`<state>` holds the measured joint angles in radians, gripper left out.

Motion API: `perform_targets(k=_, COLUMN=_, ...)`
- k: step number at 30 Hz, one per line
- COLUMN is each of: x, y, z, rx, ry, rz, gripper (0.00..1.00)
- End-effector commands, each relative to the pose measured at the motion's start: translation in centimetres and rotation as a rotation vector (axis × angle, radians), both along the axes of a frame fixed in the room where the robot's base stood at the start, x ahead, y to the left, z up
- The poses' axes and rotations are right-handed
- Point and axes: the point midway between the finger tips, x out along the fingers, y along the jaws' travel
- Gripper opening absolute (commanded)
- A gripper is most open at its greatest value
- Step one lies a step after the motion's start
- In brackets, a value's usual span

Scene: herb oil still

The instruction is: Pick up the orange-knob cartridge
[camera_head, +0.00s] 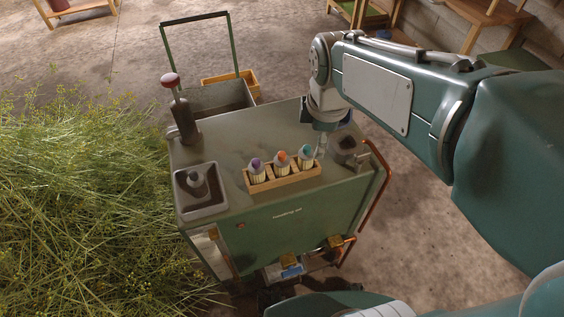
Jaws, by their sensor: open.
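The orange-knob cartridge (281,162) stands upright in the middle slot of a small wooden rack (285,182) on top of the green cart (235,145). A purple-knob cartridge (256,169) stands to its left and a teal-knob cartridge (305,156) to its right in the same rack. My gripper (320,150) points down over the cart top, just right of the teal-knob cartridge and apart from the orange knob. It is open, with nothing seen between its fingers. The fingers are small in view, and my arm hides part of the cart's far right corner.
A dark cup-like holder (347,150) stands close right of my gripper. A grey tray (201,192) with a dark bottle and a tall red-topped dispenser (180,112) stand on the cart's left. Cut herbs (85,190) heap at the left. The cart top behind the rack is clear.

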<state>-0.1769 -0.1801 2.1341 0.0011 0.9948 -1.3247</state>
Motion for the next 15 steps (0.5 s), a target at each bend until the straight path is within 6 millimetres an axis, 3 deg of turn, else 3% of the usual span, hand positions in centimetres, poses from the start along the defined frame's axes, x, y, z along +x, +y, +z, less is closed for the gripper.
perform_targets(k=9, x=4.4, y=3.8, z=-3.5, rx=-0.092, ry=0.102, rz=0.580, gripper=0.99)
perform_targets(k=15, x=6.2, y=5.8, z=-5.7, rx=-0.118, ry=0.146, rz=0.879, gripper=0.99)
